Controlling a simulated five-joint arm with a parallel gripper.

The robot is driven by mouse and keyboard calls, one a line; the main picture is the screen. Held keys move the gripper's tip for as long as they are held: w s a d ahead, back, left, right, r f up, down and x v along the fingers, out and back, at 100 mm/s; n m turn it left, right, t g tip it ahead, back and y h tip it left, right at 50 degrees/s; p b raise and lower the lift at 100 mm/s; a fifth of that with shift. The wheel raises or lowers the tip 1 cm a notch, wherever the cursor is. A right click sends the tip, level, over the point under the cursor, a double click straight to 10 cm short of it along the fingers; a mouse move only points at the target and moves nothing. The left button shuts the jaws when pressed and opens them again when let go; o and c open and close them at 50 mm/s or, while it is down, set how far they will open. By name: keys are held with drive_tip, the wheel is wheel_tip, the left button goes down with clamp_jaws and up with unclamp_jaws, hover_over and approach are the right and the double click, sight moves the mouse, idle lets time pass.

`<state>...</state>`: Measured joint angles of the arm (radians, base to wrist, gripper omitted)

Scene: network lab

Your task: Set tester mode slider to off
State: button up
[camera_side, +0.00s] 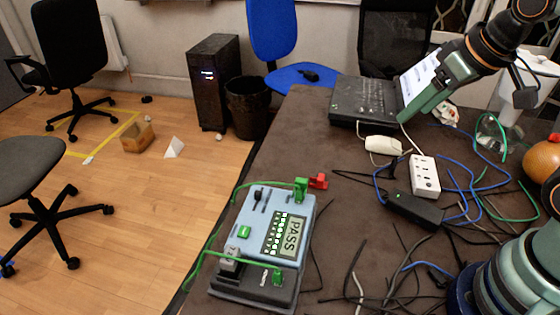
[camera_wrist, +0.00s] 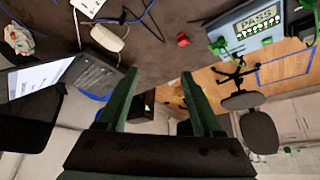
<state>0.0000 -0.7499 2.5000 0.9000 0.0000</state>
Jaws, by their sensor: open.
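The tester (camera_side: 250,222) is a pale blue box with a dark base at the front edge of the table. Its screen (camera_side: 292,238) reads PASS beside rows of lit green marks. A small black knob (camera_side: 257,196) stands in a slot on its upper left face and looks like the mode slider; its labels are too small to read. The tester also shows at the upper right of the wrist view (camera_wrist: 238,27), with the slider not clear there. My gripper (camera_side: 403,118) is open and empty above the far part of the table, well away from the tester. Its fingers (camera_wrist: 158,75) are spread.
A red plug (camera_side: 318,181) lies beside the tester's green connector (camera_side: 301,189). A laptop (camera_side: 362,103), white mouse-like device (camera_side: 383,145), power strip (camera_side: 424,175) and black adapter (camera_side: 414,210) lie right of it. Loose cables cover the right side. The brown table between tester and laptop is mostly clear.

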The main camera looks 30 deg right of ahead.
idle(0.4)
drive_tip(key=shift+w, duration=0.1)
drive_tip(key=c, duration=0.3)
drive_tip(key=n+g, duration=0.6)
drive_tip(key=n, duration=0.3)
hover_over(258, 192)
wheel_tip(258, 192, down, 8)
wheel_tip(258, 192, down, 12)
drive_tip(key=shift+f, duration=0.1)
